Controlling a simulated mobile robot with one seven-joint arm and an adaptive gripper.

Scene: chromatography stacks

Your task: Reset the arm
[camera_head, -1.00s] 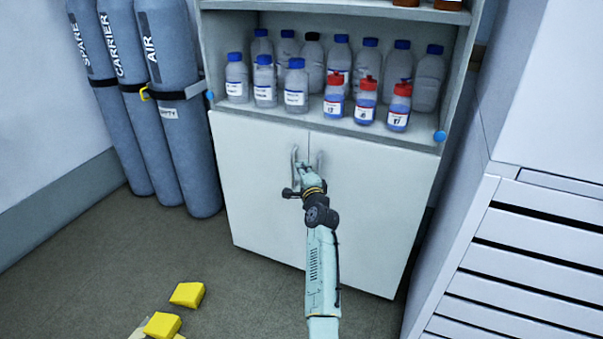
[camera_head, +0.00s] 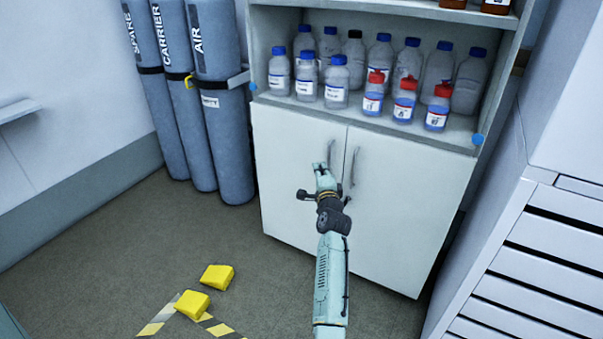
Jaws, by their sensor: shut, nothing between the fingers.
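My gripper (camera_head: 319,167) is at the end of my pale green arm, which reaches up from the bottom of the head view. It is shut and empty. It shows in front of the white cabinet doors (camera_head: 300,190), near their two grey handles. The right handle (camera_head: 353,167) is in plain view beside the gripper. The left handle (camera_head: 330,152) is partly hidden behind it. I cannot tell whether the fingers touch the left handle. Both doors look closed.
Several bottles (camera_head: 335,85) stand on the open shelf above the doors. Gas cylinders (camera_head: 222,120) stand to the left. A white drawer unit (camera_head: 530,270) is at right. Yellow blocks (camera_head: 217,278) and striped tape (camera_head: 160,315) are on the floor.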

